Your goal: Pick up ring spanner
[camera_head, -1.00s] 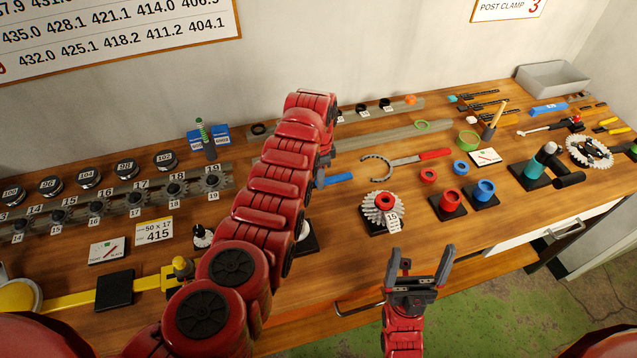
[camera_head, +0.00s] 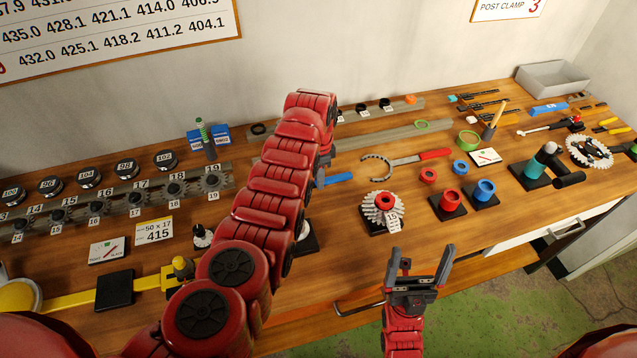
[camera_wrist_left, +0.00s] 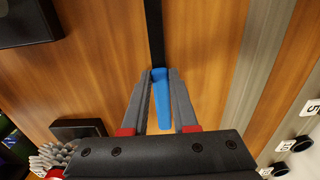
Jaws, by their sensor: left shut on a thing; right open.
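A blue-handled tool (camera_head: 335,179) lies on the bench, mostly hidden behind my left arm in the head view. In the left wrist view its blue handle (camera_wrist_left: 161,98) lies between my left gripper's (camera_wrist_left: 161,76) fingers, which are shut on it. A dark shaft runs on from the handle to the picture's top edge. Its far end is out of sight, so I cannot see whether it has a ring. A red-handled tool (camera_head: 405,160) with a curved, hook-like end lies to the right. My right gripper (camera_head: 422,258) is open and empty at the bench's front edge.
A toothed cog (camera_head: 372,210) with a red ring stands on a dark block to the right. Red and blue cups (camera_head: 484,190) stand farther right. Grey rails (camera_head: 395,134) lie behind. The bench front near my right gripper is clear.

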